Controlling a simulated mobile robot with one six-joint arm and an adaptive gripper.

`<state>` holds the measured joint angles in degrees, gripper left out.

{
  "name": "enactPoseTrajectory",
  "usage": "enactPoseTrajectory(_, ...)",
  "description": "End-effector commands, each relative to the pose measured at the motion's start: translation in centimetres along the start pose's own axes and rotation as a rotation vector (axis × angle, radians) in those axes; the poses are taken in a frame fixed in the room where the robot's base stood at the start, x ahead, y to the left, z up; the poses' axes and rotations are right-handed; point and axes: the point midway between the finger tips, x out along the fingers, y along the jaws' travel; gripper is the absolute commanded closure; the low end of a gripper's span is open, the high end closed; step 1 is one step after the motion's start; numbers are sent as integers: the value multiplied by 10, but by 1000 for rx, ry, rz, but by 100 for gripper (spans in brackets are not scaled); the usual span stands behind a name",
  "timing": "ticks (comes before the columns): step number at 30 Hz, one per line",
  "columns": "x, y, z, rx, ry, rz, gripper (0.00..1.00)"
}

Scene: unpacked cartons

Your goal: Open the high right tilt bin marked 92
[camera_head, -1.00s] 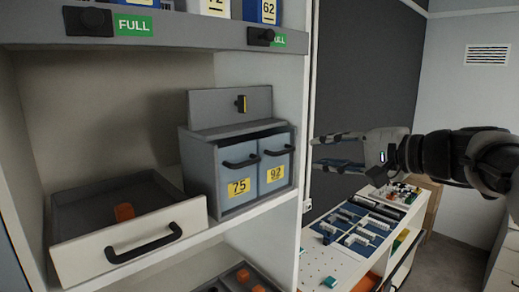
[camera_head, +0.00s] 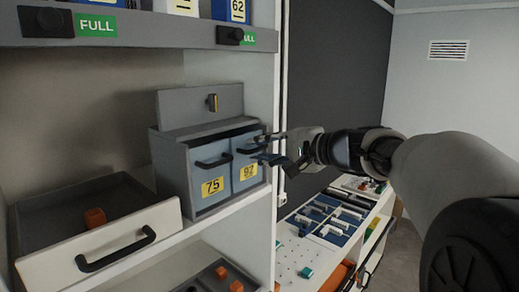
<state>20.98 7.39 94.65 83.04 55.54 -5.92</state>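The tilt bin marked 92 (camera_head: 246,184) is the right one of two blue-grey bins in a grey housing on the shelf. It has a yellow label and a black bar handle (camera_head: 246,150), and its front looks upright. My gripper (camera_head: 259,148) reaches in from the right at the height of this handle. Its two fingers are apart, one above the other, with the tips at the handle's right part. They partly cover the handle, and I cannot tell whether they touch it.
The bin marked 75 (camera_head: 210,192) is directly left of bin 92. A grey panel with a latch (camera_head: 212,103) rises behind the bins. An open drawer (camera_head: 105,252) holding an orange block stands at left. The white shelf upright (camera_head: 263,205) is close below my gripper. A parts bench (camera_head: 300,259) stands beyond.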

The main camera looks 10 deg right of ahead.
Motion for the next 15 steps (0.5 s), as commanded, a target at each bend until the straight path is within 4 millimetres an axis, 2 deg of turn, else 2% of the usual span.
enactPoseTrajectory(10, 0, 0, 0, 0, 0, 0, 100)
enactPoseTrajectory(15, 0, 0, 0, 0, 0, 0, 100)
